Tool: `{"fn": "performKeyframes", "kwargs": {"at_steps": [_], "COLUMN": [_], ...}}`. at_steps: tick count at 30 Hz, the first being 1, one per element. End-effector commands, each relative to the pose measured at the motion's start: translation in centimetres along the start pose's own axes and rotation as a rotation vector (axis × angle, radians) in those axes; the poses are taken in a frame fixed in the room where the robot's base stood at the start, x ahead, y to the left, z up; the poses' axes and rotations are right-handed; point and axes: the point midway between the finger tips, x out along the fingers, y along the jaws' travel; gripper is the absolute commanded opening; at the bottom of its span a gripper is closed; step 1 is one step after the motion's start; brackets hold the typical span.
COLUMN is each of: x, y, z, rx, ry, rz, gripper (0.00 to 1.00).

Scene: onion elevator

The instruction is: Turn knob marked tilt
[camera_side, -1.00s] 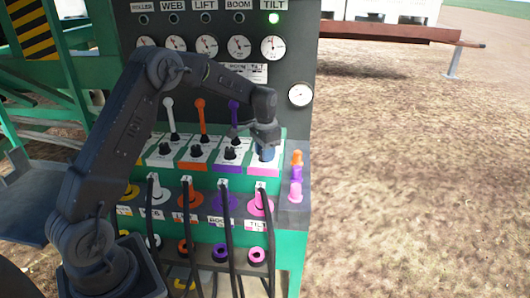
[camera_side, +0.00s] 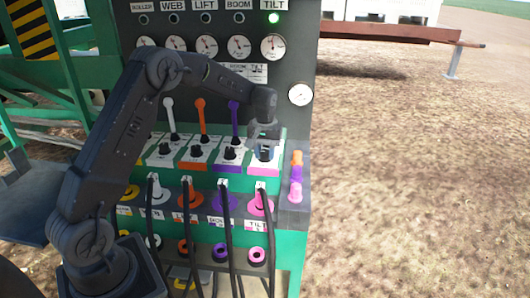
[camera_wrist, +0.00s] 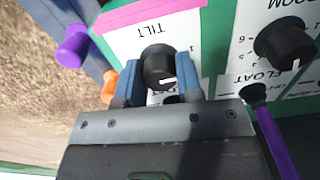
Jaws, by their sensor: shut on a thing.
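The black knob marked TILT (camera_wrist: 158,66) sits on a white panel with a pink edge, and its label reads upside down in the wrist view. Its white pointer mark faces the lower right in that view. My gripper (camera_wrist: 165,70) has its two blue fingers on either side of the knob and is shut on it. In the side view my gripper (camera_side: 264,148) reaches down to the tilt panel at the right end of the row, and the knob is mostly hidden there.
The BOOM knob (camera_wrist: 285,42) and a purple lever (camera_wrist: 275,140) are close beside my gripper. Orange (camera_side: 202,118) and white (camera_side: 169,115) levers stand farther left. A green lamp (camera_side: 274,18) is lit under TILT. Purple and orange pegs (camera_side: 296,175) stand at the panel's right edge.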

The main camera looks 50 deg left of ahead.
Motion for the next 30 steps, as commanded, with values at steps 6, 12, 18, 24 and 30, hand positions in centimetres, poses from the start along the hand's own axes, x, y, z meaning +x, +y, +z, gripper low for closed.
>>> {"fn": "performKeyframes", "kwargs": {"at_steps": [6, 12, 18, 24, 30], "x": [-0.03, -0.03, -0.03, -0.03, -0.02], "y": [0.00, 0.00, 0.00, 0.00, 0.00], "z": [0.01, 0.01, 0.00, -0.01, -0.01], "rx": [-0.071, -0.094, -0.097, -0.096, -0.095], "ry": [0.000, 0.000, 0.000, 0.000, 0.000], "rz": [0.000, 0.000, 0.000, 0.001, 0.000], "gripper": [0.10, 0.10, 0.10, 0.38, 0.57]}}
